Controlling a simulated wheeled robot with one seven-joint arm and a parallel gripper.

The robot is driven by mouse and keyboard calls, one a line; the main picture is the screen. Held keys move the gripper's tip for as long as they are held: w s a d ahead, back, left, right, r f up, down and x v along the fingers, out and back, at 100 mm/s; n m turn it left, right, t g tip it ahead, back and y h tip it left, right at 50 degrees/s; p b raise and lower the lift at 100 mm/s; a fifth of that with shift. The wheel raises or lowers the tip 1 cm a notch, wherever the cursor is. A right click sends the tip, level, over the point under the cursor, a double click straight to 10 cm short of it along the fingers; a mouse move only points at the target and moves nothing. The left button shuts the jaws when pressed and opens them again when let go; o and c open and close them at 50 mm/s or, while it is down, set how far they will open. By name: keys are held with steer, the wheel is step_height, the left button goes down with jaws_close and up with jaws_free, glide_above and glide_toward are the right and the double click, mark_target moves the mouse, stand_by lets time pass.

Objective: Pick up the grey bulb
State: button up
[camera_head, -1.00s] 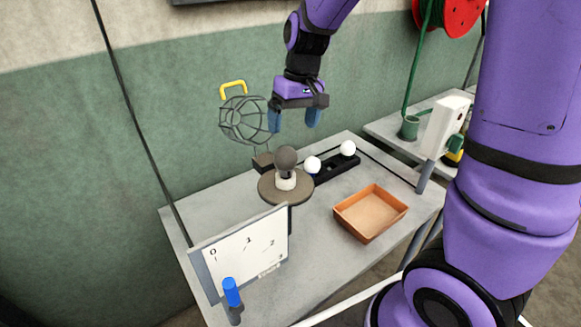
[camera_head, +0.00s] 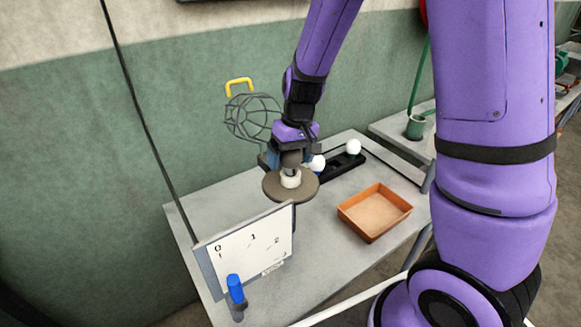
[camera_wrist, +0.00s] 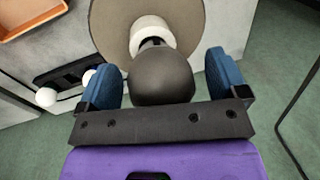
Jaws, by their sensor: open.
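The grey bulb (camera_wrist: 163,76) is a dark round globe on a white socket (camera_wrist: 152,33) above a round tan disc (camera_wrist: 108,27). In the head view the bulb (camera_head: 291,160) is partly hidden by my gripper (camera_head: 293,160), but the white socket (camera_head: 290,178) and disc (camera_head: 272,190) show below it. My gripper (camera_wrist: 166,80) is open in the wrist view. Its blue fingers stand on either side of the bulb, with a visible gap on each side. The bulb is upright in the socket.
Two white bulbs (camera_head: 353,146) sit in a black holder (camera_head: 342,166) behind and right of the disc. An orange tray (camera_head: 347,218) lies to the right. A wire cage (camera_head: 250,116) is behind left. A white dial board (camera_head: 228,262) and blue-handled tool (camera_head: 235,288) are in front.

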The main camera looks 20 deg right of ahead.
steer(key=c, duration=1)
steer(key=shift+r, duration=0.15)
